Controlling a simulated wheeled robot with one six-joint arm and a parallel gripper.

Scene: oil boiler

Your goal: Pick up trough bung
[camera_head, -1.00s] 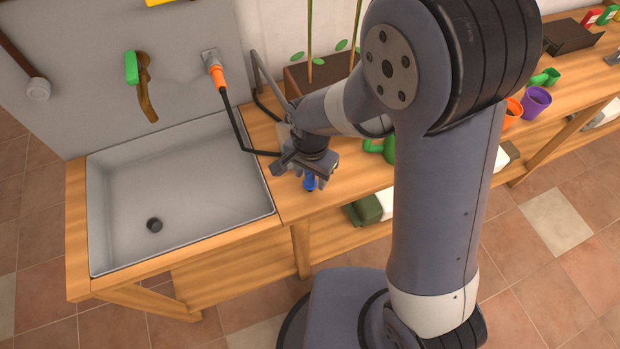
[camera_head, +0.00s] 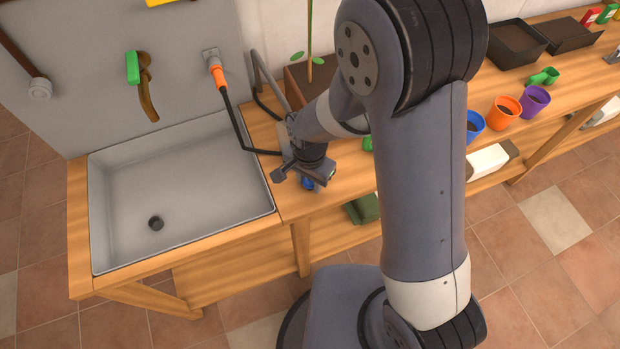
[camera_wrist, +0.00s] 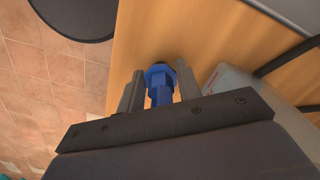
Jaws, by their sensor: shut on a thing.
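The trough bung is a blue piece with a dark end (camera_wrist: 160,80). In the wrist view it sits between the two fingers of my gripper (camera_wrist: 157,88), which is shut on it. In the head view a small blue part of the bung (camera_head: 308,183) shows under my gripper (camera_head: 305,175), near the front of the wooden bench top, just right of the trough (camera_head: 180,190). Whether the bung touches the bench top I cannot tell. The trough is a grey basin with a dark round drain hole (camera_head: 156,223) in its floor.
Behind stands a brown planter (camera_head: 297,88). Blue, orange (camera_head: 503,112) and purple pots stand along the bench to the right. The trough is empty.

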